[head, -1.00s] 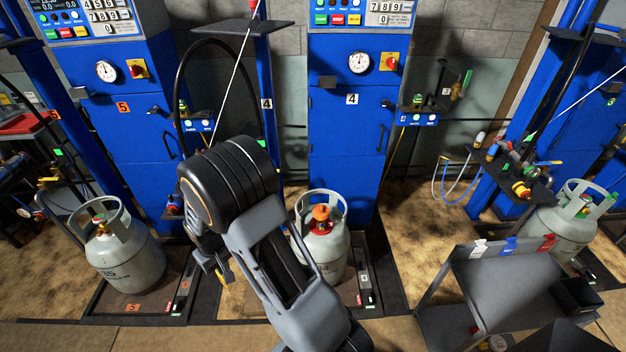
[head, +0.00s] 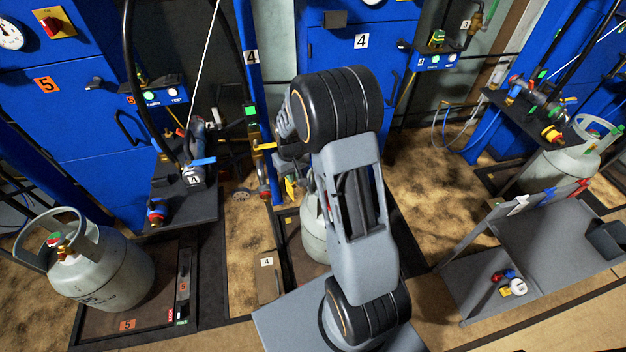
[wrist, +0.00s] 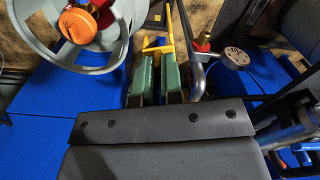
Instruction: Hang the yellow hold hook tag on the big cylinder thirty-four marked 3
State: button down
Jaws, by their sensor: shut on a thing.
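My gripper (wrist: 158,75) is shut, its green pads on a yellow piece that looks like the hold hook tag (wrist: 167,40). Yellow also shows below my wrist in the head view (head: 290,188). A grey cylinder with an orange cap (wrist: 78,25) and a round collar is just left of the fingers in the wrist view. In the head view a grey cylinder (head: 313,240) on scale 4 is mostly hidden behind my arm. Another grey cylinder with a green valve part (head: 562,160) stands at the far right. I cannot read a 3 on either cylinder.
A grey cylinder (head: 100,268) stands on scale 5 at the left. A shelf with valves (head: 185,205) juts out between the scales. A pressure gauge (wrist: 236,57) is right of the fingers. A grey cart (head: 530,245) with coloured tags stands at the right.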

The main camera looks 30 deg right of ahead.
jog(key=w+d+f+b, duration=0.2)
jog(key=d+f+b, duration=0.2)
jog(key=d+b, duration=0.3)
jog(key=shift+d+f+b, duration=0.35)
jog(key=shift+d, duration=0.15)
jog(key=shift+s, duration=0.1)
jog(key=b, duration=0.2)
send_over(313, 193)
jog(key=shift+f, duration=2.25)
jog(key=shift+f, duration=0.3)
jog(key=shift+f+b, duration=0.45)
jog(key=shift+f, duration=0.2)
jog(key=shift+f+b, duration=0.65)
jog(key=shift+f, duration=0.5)
